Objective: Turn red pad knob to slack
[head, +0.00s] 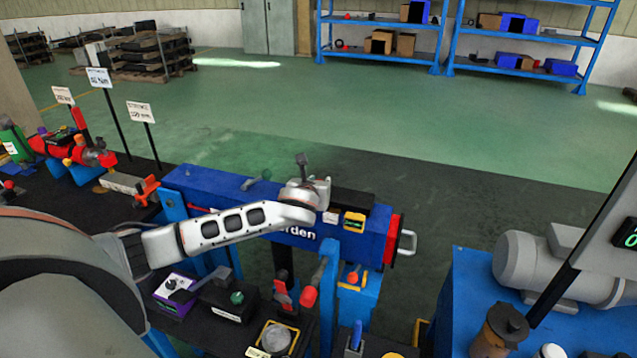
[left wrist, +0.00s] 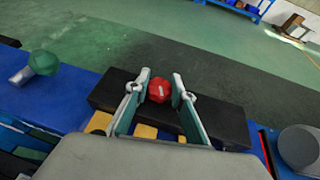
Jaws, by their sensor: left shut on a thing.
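The red knob (left wrist: 159,90) shows in the left wrist view, on top of a black block (left wrist: 225,122). My left gripper (left wrist: 160,86) has a finger on each side of the knob and is shut on it. In the head view my left gripper (head: 318,190) is over the blue beam (head: 215,187), at the left end of the black block (head: 352,201). The knob is hidden there behind my wrist. I cannot tell which way the knob is turned. My right gripper is not in view.
A green knob (left wrist: 43,62) with a metal stem stands left on the beam. A red end with a metal handle (head: 407,241) is at the beam's right end. A grey motor (head: 540,265) stands on the blue table at right. Open green floor lies behind the beam.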

